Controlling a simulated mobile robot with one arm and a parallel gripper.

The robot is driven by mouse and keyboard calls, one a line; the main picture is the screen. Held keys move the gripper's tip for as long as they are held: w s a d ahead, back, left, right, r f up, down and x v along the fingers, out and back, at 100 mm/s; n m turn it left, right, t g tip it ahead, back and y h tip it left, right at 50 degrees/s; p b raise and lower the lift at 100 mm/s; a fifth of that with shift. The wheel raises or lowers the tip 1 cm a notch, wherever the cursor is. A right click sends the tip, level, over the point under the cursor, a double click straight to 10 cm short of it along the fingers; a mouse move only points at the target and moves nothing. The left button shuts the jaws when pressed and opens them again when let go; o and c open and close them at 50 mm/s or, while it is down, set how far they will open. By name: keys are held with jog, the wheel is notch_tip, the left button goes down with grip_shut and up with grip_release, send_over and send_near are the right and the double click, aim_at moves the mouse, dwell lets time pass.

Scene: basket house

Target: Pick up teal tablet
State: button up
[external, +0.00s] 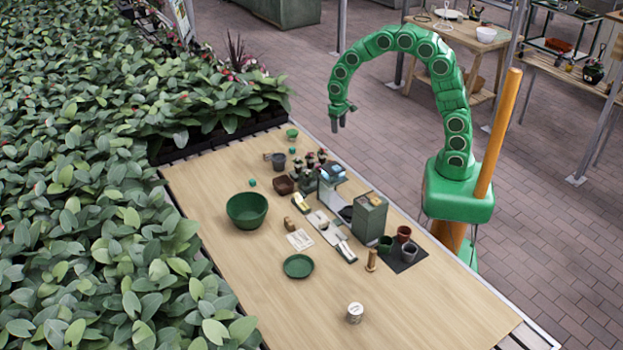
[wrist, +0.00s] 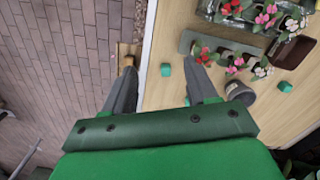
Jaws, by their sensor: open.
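Two small teal pieces lie on the wooden table in the external view, one (external: 252,182) near the green bowl and one (external: 292,150) near the far end. Two teal pieces also show in the wrist view, one (wrist: 166,69) near the table edge and one (wrist: 285,86) by a grey pot. I cannot tell which thing is the teal tablet. My gripper (external: 340,122) is open and empty, raised above the table's far right side. In the wrist view, its fingers (wrist: 163,62) point down, with the nearer-edge teal piece appearing between their tips.
Small flower pots (wrist: 235,60) and a grey pot (wrist: 240,94) stand close to the right finger in the wrist view. A green bowl (external: 247,210), a green box (external: 369,218) and several tools crowd the table's middle. The table's near end is mostly clear.

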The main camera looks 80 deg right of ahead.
jog(key=shift+m, duration=0.7)
jog(key=w+d+f, duration=0.1)
jog(key=w+f, duration=0.2)
jog(key=w+d+f, duration=0.2)
jog(key=f, duration=0.2)
jog(key=w+d+f, duration=0.2)
jog(key=w+f, duration=0.1)
jog(key=shift+w+d+f, duration=0.1)
jog(key=shift+w+f, duration=0.05)
jog(key=shift+w, duration=0.2)
jog(key=shift+w+a+f, duration=0.1)
jog(key=shift+a+f, duration=0.05)
jog(key=shift+f, duration=1.8)
jog(key=shift+w+a+f, duration=0.1)
jog(key=shift+f, duration=1.8)
grip_shut()
